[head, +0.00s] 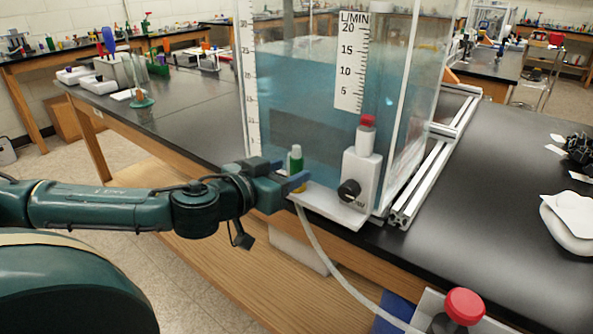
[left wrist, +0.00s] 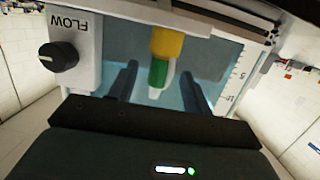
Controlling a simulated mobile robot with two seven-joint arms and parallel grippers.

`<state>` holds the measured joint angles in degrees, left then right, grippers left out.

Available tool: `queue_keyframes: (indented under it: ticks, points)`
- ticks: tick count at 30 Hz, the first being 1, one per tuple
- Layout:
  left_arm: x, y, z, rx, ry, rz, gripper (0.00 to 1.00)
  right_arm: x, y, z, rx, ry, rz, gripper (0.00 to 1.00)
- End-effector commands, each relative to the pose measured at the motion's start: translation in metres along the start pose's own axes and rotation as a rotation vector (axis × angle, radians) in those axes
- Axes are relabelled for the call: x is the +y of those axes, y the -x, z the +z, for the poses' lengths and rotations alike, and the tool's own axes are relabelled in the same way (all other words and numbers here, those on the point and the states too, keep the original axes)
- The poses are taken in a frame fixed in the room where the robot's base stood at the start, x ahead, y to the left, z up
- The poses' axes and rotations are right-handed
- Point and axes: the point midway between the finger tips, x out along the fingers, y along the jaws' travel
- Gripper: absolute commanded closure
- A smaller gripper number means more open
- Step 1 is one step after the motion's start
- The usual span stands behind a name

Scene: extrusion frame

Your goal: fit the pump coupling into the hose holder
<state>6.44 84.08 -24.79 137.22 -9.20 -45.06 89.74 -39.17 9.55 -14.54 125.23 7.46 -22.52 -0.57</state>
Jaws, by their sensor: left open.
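The green coupling (head: 296,160) with a white tip stands upright at the left end of a white ledge (head: 330,207) at the tank's front. In the left wrist view, the green part (left wrist: 158,74) joins a yellow part (left wrist: 166,41). A pale hose (head: 318,247) runs down from below this spot. My left gripper (head: 298,180) is open at the coupling. In the left wrist view, its fingers (left wrist: 160,88) are apart on either side of the green part, with gaps showing. I cannot tell which part is the hose holder. My right gripper is out of view.
The clear tank (head: 295,95) of blue water stands behind the coupling. A white block with a black FLOW knob (head: 349,191) is close on the right. A metal extrusion frame (head: 428,175) runs beside the tank. A red knob (head: 465,306) is at lower right.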

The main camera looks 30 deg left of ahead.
Motion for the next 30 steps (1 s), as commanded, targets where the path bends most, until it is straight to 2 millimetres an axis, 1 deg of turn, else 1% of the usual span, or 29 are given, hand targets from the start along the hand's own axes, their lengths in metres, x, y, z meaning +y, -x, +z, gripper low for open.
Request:
queue_keyframes:
  ticks: [1,3,9,12,18,20,30]
  points:
    - [0.0,-0.006,-0.003,0.005,0.007,0.0,0.51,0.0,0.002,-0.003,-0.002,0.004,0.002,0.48]
    - [0.0,-0.014,-0.003,0.005,0.007,0.001,0.51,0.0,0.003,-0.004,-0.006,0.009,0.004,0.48]
    - [-0.001,-0.035,0.0,0.002,0.002,-0.001,0.51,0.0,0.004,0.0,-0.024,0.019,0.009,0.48]
    - [0.0,-0.038,0.001,0.001,0.0,0.001,0.51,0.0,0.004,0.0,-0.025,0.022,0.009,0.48]
    - [0.0,-0.038,0.002,0.0,-0.001,0.001,0.51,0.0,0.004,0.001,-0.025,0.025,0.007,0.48]
    - [-0.001,-0.038,0.002,0.0,-0.001,0.0,0.55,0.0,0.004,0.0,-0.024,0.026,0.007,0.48]
    - [-0.001,-0.038,0.002,0.0,-0.001,0.0,0.83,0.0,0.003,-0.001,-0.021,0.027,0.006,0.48]
